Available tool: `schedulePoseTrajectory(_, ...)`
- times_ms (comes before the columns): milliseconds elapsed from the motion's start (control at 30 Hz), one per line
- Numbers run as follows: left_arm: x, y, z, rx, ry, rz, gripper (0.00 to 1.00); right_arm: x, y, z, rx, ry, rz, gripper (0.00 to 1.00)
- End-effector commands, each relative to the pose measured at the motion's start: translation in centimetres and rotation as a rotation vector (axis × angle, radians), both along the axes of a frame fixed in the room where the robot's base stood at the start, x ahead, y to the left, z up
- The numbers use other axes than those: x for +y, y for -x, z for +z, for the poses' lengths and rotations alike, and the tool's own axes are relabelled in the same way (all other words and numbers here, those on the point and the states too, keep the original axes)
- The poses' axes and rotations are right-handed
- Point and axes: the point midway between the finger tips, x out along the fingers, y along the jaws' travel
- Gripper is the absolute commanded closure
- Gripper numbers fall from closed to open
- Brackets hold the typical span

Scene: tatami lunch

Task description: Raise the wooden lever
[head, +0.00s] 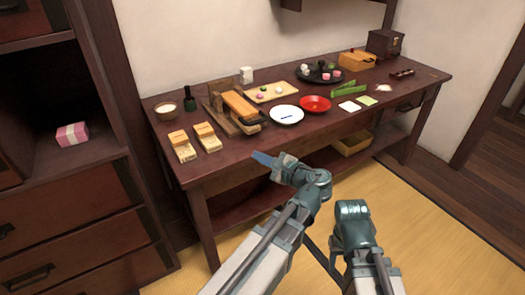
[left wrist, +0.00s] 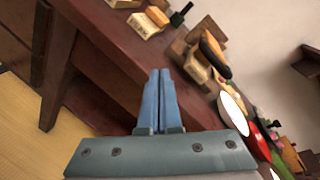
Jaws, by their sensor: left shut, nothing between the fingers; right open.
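The wooden lever (head: 239,106) is a light wood bar with a dark end, on a brown wooden press (head: 215,110) on the dark table. It lies low, slanting toward the table's front edge. In the left wrist view the lever (left wrist: 214,55) is up and right of my fingers. My left gripper (head: 260,158) is in front of the table's front edge, apart from the lever. Its blue fingers (left wrist: 158,88) are together with nothing between them. My right arm shows at the lower right of the head view, but its gripper fingers do not show.
Two small wooden boxes (head: 182,146) (head: 206,137) stand left of the press, with a dark bottle (head: 189,102) behind. A white plate (head: 286,115) and red plate (head: 315,104) lie to its right. The table front (head: 235,160) has some bare room.

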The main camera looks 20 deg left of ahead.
Motion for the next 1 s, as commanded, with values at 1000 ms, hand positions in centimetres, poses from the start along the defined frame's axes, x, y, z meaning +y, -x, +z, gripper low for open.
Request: schedulePoseTrajectory(1000,-3.2,-5.4,-4.9,0.289,-1.029,-0.020,1.00,0.0,-0.1,-21.0,-0.003,0.001,0.000,0.50)
